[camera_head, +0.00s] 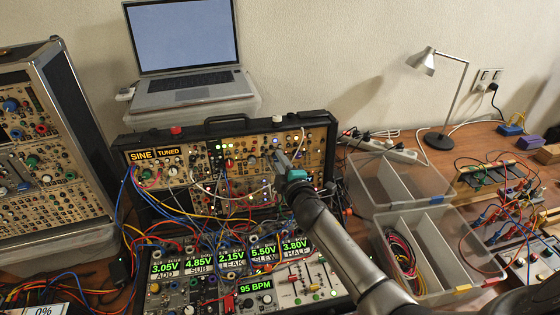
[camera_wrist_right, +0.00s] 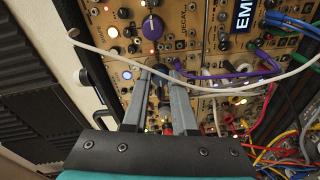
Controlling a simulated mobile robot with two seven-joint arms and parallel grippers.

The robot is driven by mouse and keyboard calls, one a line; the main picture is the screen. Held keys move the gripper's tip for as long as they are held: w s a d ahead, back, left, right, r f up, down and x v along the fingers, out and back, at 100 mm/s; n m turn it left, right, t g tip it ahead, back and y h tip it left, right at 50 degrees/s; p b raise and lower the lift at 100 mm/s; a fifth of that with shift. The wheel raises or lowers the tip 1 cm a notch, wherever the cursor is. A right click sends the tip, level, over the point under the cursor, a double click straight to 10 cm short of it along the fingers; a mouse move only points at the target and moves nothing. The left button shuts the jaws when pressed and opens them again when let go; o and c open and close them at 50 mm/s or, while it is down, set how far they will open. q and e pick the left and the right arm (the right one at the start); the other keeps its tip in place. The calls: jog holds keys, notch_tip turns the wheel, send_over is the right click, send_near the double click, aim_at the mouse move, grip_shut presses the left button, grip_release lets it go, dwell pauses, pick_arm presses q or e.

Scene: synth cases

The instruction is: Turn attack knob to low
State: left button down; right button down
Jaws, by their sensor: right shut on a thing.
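My right gripper (camera_head: 279,157) reaches the upper gold panel of the synth case (camera_head: 265,122) in the head view. In the right wrist view its two grey fingers (camera_wrist_right: 162,80) are shut on a small dark knob (camera_wrist_right: 159,88) on that panel. The fingers hide most of the knob, and I cannot read its label or pointer, so I cannot tell its setting or whether it is the attack knob. A larger purple knob (camera_wrist_right: 153,27) sits just above the fingertips. My left gripper is not in view.
A white cable (camera_wrist_right: 190,88) crosses the panel by the fingers. Purple cables (camera_wrist_right: 238,74) are plugged in to their right. A lower module row (camera_head: 230,262) with green voltage displays, a laptop (camera_head: 185,50), clear bins (camera_head: 385,185) and a lamp (camera_head: 440,95) surround the arm.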

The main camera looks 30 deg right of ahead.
dwell(0.4)
jog(key=c, duration=0.7)
grip_release()
jog(key=s+a+r, duration=0.1)
jog(key=s+a, duration=0.1)
jog(key=s, duration=1.3)
jog(key=shift+r+p, duration=0.4)
jog(key=shift+p, duration=0.05)
jog(key=shift+a, duration=0.1)
jog(key=shift+r, duration=0.1)
